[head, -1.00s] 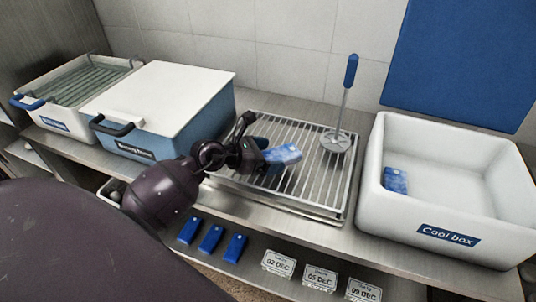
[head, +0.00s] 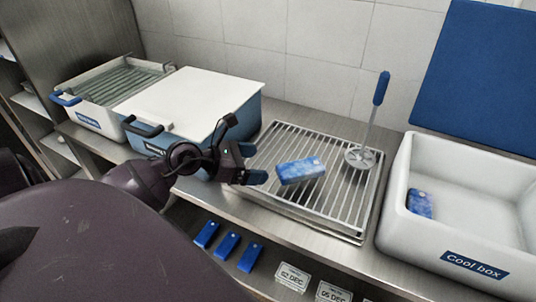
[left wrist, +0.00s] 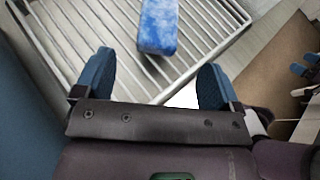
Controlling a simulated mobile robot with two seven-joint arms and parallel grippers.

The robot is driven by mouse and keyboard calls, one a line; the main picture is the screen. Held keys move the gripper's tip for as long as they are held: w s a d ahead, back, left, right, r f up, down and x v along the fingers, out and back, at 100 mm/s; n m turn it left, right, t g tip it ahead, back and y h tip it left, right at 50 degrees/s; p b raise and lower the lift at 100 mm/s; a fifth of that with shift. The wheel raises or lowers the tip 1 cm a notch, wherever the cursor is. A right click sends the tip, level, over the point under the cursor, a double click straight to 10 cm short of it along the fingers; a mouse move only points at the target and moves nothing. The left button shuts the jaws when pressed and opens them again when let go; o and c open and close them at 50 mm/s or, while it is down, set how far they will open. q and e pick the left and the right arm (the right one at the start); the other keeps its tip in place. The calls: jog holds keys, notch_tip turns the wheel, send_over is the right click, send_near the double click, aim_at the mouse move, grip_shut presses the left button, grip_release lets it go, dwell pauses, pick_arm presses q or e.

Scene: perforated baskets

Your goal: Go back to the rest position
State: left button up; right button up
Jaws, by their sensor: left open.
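My left gripper (head: 256,164) is open and empty, left of the rack's middle in the head view. Its two blue fingertips (left wrist: 155,85) stand wide apart in the left wrist view. A blue, frosted block (head: 301,171) lies on the metal rack (head: 345,218), a short way to the right of my fingers and apart from them. The block also shows ahead of the fingers in the left wrist view (left wrist: 158,24). My right gripper is not in view.
A white cool box (head: 400,228) at the right holds another blue block (head: 419,203). A masher-like tool (head: 371,125) stands on the rack. A lidded blue box (head: 190,100) and a white basket (head: 100,100) stand left. Blue pieces (head: 228,245) and date cards (head: 292,277) sit below.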

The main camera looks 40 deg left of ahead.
pick_arm(q)
jog(key=shift+s+a+r, duration=0.2)
jog(key=shift+s, duration=0.15)
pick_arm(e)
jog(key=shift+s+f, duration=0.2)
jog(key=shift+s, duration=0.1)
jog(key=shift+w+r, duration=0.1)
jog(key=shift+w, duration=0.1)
